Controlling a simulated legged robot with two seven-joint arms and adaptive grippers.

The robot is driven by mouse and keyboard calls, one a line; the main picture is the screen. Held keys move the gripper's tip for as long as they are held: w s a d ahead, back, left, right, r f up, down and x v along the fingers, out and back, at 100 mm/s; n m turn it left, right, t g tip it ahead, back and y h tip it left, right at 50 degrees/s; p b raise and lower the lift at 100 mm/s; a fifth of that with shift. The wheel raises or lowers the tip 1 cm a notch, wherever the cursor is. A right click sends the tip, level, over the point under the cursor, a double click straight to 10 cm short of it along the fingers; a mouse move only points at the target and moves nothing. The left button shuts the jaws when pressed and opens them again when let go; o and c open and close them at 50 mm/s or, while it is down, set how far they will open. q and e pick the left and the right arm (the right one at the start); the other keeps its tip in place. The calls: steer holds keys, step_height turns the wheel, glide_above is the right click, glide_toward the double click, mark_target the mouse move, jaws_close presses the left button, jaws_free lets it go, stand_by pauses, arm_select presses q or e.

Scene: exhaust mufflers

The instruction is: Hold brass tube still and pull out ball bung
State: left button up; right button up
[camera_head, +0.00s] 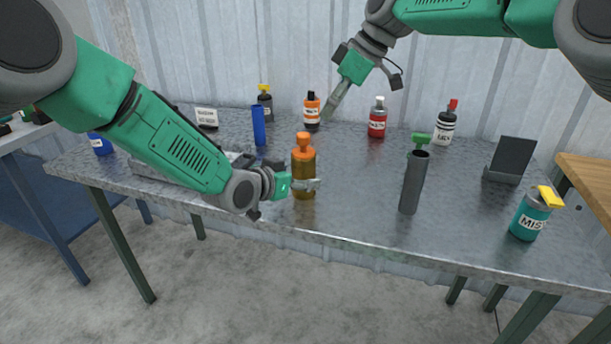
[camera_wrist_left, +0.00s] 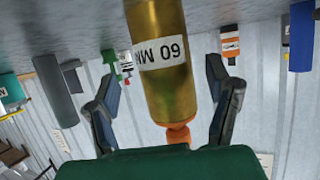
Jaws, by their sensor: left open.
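The brass tube (camera_head: 303,174) stands upright near the front edge of the metal table. The orange ball bung (camera_head: 303,142) sits in its top. In the left wrist view the scene is upside down, with the brass tube (camera_wrist_left: 158,25) bearing a white label and the orange bung (camera_wrist_left: 178,135) below. My left gripper (camera_head: 310,184) is open, low at the tube, with one finger across its front in the head view. Its fingers (camera_wrist_left: 165,100) show on both sides of the tube, with gaps. My right gripper (camera_head: 330,108) hangs above the table behind the tube; its jaws are unclear.
A dark grey tube (camera_head: 412,185) stands to the right, a green-topped item (camera_head: 420,138) behind it. A blue tube (camera_head: 258,126) is behind left. A teal can (camera_head: 528,215) stands at right.

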mark_target(297, 177)
arm_select(q)
steer(key=x, duration=0.2)
steer(key=shift+w+d+f, duration=0.15)
steer(key=shift+w, duration=0.1)
steer(key=shift+w+f, duration=0.15)
steer(key=shift+w, duration=0.15)
steer(key=shift+w+f, duration=0.1)
steer(key=shift+w, duration=0.2)
steer(key=shift+d, duration=0.4)
steer(key=c, duration=1.4)
steer(key=shift+a, duration=0.4)
arm_select(e)
steer(key=shift+a, duration=0.55)
arm_select(q)
steer(key=shift+d, duration=0.25)
arm_select(e)
steer(key=shift+d, duration=0.3)
